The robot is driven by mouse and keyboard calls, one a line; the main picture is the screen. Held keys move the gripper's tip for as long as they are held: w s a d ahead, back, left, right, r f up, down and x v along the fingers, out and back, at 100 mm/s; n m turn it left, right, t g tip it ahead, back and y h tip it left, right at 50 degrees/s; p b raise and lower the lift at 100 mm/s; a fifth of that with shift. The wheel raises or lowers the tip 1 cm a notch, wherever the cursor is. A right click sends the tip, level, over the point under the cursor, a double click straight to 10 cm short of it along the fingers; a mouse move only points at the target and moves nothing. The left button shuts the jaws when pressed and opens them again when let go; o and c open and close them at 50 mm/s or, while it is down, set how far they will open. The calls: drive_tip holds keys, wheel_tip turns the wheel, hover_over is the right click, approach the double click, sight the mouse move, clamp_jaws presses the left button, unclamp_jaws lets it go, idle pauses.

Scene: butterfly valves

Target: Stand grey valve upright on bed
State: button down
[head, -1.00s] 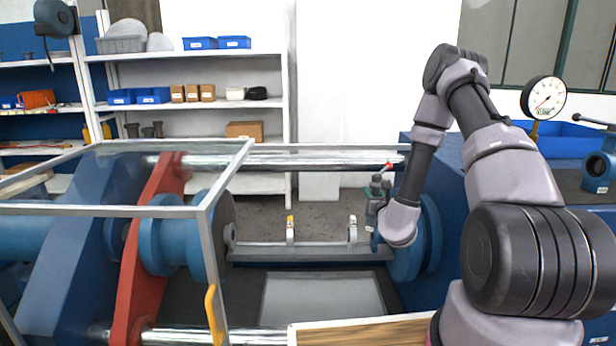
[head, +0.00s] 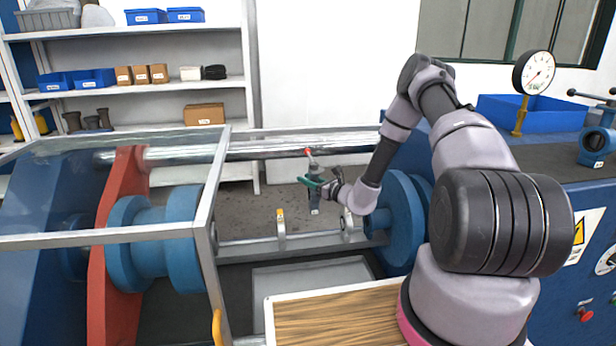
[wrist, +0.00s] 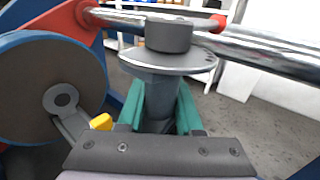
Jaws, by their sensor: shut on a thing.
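The grey valve (head: 314,198) is held in my gripper (head: 314,182), above the bed (head: 320,246) of the blue test bench. It looks roughly upright in the head view, with a red-tipped part on top. In the wrist view, the valve (wrist: 168,62) shows a round grey flange, a dark cylinder on top and a body below. The green fingers of my gripper (wrist: 160,112) are shut around that body. The valve's lower end is apart from the bed, between two small upright clamps with yellow or pale tops.
A blue round flange (head: 390,222) stands right of the valve, close to my forearm. Another blue flange (head: 190,235) is at left, behind a clear guard frame. A steel bar (head: 270,150) runs behind. A wooden board (head: 340,318) lies in front.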

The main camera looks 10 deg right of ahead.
wheel_tip(320, 180, down, 10)
idle(0.8)
drive_tip(key=shift+d+f, duration=0.1)
drive_tip(key=shift+f, duration=0.35)
idle(0.6)
drive_tip(key=shift+f, duration=0.4)
drive_tip(key=shift+s+f, duration=0.1)
drive_tip(key=shift+f, duration=1.25)
idle(2.9)
drive_tip(key=c, duration=1.1)
unclamp_jaws()
drive_tip(key=shift+o, duration=0.2)
drive_tip(key=shift+f, duration=0.1)
drive_tip(key=shift+o, duration=0.7)
